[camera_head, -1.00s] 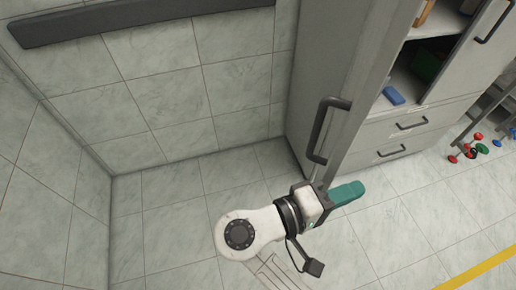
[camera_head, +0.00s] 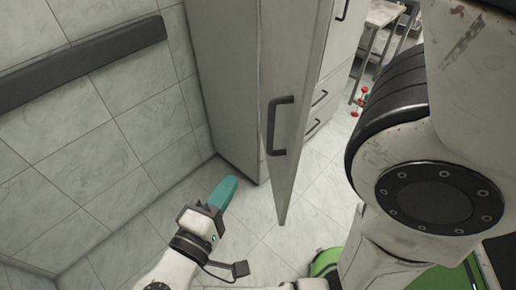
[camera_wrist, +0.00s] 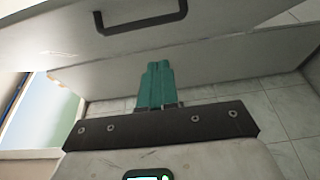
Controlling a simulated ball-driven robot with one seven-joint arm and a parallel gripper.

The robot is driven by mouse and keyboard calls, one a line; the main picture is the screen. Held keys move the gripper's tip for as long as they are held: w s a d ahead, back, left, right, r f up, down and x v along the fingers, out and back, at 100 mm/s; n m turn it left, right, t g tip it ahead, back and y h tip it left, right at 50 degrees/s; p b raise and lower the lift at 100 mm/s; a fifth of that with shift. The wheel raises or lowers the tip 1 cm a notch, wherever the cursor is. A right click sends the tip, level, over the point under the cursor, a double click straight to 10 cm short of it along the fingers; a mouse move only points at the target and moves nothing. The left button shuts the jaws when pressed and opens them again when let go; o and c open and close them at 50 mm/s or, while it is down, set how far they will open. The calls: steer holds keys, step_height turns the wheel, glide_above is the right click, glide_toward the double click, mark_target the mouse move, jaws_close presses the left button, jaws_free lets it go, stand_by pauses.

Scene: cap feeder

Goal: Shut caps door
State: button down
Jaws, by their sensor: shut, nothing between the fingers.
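The caps door (camera_head: 302,100) is a tall pale grey panel standing open, swung out from the grey cabinet (camera_head: 225,80). A dark bar handle (camera_head: 280,126) is on its left-facing side. My gripper (camera_head: 226,190), with teal fingers, is shut and empty. In the head view it is left of the door's lower part, in front of the cabinet's foot. In the wrist view the shut fingers (camera_wrist: 156,85) point toward grey panels, with the handle (camera_wrist: 140,20) beyond them at the top. I cannot tell whether the fingertips touch a panel.
Drawers (camera_head: 320,97) show right of the door. A dark rail (camera_head: 80,65) runs along the tiled wall at left. Red knobs (camera_head: 360,98) and a small table (camera_head: 385,15) stand at the back right. Tiled floor (camera_head: 270,240) is free below the door. My arm fills the right.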

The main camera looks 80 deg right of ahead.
mark_target(270, 142)
steer(key=shift+s+a+p+x, duration=0.15)
steer(key=shift+s+p+x, duration=0.3)
steer(key=shift+x, duration=1.5)
steer(key=shift+s+a+p+x, duration=0.15)
steer(key=shift+s+p+x, duration=0.3)
steer(key=shift+x, duration=1.55)
steer(key=shift+s+a+p+x, duration=0.15)
steer(key=shift+s+p+x, duration=0.3)
steer(key=shift+x, duration=1.5)
